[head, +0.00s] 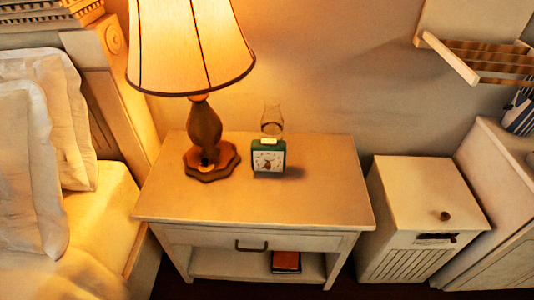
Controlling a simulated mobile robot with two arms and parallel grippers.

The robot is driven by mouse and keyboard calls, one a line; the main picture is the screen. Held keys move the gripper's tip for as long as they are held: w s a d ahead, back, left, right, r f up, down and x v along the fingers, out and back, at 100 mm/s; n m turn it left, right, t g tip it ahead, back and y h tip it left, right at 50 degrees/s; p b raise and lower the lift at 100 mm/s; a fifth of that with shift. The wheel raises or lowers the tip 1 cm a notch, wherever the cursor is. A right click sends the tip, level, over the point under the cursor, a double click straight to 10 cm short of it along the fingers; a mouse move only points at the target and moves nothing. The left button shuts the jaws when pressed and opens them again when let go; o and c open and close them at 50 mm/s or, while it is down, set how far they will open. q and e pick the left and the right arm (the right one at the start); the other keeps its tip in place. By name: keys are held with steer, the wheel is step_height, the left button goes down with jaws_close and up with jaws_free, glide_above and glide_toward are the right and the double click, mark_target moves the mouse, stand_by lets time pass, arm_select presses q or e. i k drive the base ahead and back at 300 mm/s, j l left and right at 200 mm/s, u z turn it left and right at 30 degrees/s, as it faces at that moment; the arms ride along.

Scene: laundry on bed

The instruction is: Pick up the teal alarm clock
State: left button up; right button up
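The teal alarm clock (269,159) stands upright on the nightstand (305,205), toward the back and a little right of the lamp. It has a dark teal case and a pale square face turned toward me. A clear glass (272,120) shows right behind and above it; I cannot tell whether they touch. Neither of my grippers is in the head view.
A lit table lamp (205,130) with a wooden base stands close to the clock's left, its wide shade overhanging. The nightstand's front and right top are clear. A bed (90,215) with pillows (45,150) is at left. A white lidded box (425,195) stands at right.

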mark_target(260, 154)
steer(key=l, duration=0.8)
steer(key=k+l+u, duration=0.1)
steer(key=l, duration=0.65)
steer(key=k+l, duration=0.1)
steer(key=l, duration=0.7)
